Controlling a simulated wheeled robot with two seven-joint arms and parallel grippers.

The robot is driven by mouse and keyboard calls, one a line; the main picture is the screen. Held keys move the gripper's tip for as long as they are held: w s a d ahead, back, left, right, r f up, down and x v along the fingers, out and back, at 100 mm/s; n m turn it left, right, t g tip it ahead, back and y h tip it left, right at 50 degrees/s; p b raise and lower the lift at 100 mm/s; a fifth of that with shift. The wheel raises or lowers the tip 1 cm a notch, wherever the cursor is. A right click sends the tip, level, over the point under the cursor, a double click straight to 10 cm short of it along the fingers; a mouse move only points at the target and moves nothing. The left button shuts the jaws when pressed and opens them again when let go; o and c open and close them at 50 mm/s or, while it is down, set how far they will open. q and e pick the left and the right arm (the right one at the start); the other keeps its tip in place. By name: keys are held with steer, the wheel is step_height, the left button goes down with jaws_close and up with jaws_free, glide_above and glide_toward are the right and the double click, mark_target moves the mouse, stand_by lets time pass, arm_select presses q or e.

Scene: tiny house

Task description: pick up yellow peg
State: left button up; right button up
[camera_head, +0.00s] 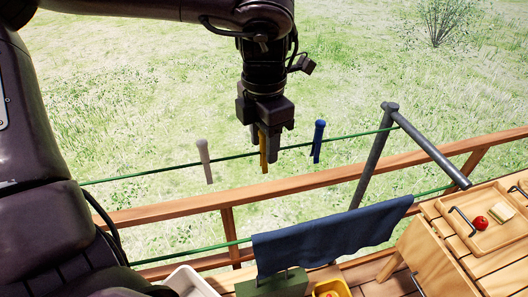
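The yellow peg (264,155) hangs upright on the upper green line (235,156), in the middle of the camera_head view. My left gripper (264,138) points down at it, with its fingers around the peg's upper part. The fingers hide the peg's top, and I cannot tell whether they press on it or stand slightly apart. A grey peg (204,160) is on the line to the left. A blue peg (318,141) is on it to the right. My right gripper is not in view.
A grey metal post with an arm (375,155) holds the line at the right. A wooden railing (285,186) runs below. A dark blue cloth (330,240) hangs on a lower line. A wooden table with a tray (487,240) stands at the right.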

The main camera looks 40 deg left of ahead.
arm_select(q)
jaws_close()
step_height(320, 180, up, 10)
steer(key=shift+f+b, duration=0.15)
steer(key=shift+b, duration=0.2)
steer(key=shift+a, duration=0.1)
stand_by(0.4)
